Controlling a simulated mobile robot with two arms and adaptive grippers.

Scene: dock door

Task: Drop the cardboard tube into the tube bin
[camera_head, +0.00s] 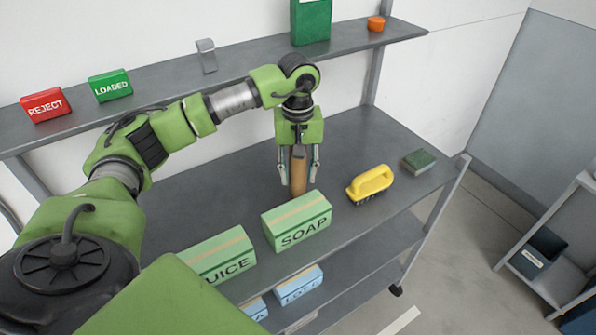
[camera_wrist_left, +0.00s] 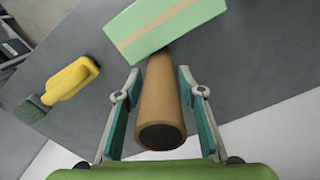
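The brown cardboard tube (camera_head: 298,172) is on the grey table behind the soap box and looks upright. My left gripper (camera_head: 298,176) points down over it, one finger on each side. In the left wrist view the tube (camera_wrist_left: 160,100) lies between the two spread fingers (camera_wrist_left: 157,108), with a gap on both sides, so the gripper is open and not closed on it. The tube's dark round end faces the wrist camera. A dark bin (camera_head: 543,250) with an unreadable label sits on a rack at the right; I cannot tell if it is the tube bin. My right gripper is out of view.
A green soap box (camera_head: 297,221) and juice box (camera_head: 216,254) stand at the table's front. A yellow brush (camera_head: 371,184) and green sponge (camera_head: 419,160) lie right of the tube. A shelf (camera_head: 170,84) with labelled blocks runs behind. Floor is clear between table and rack.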

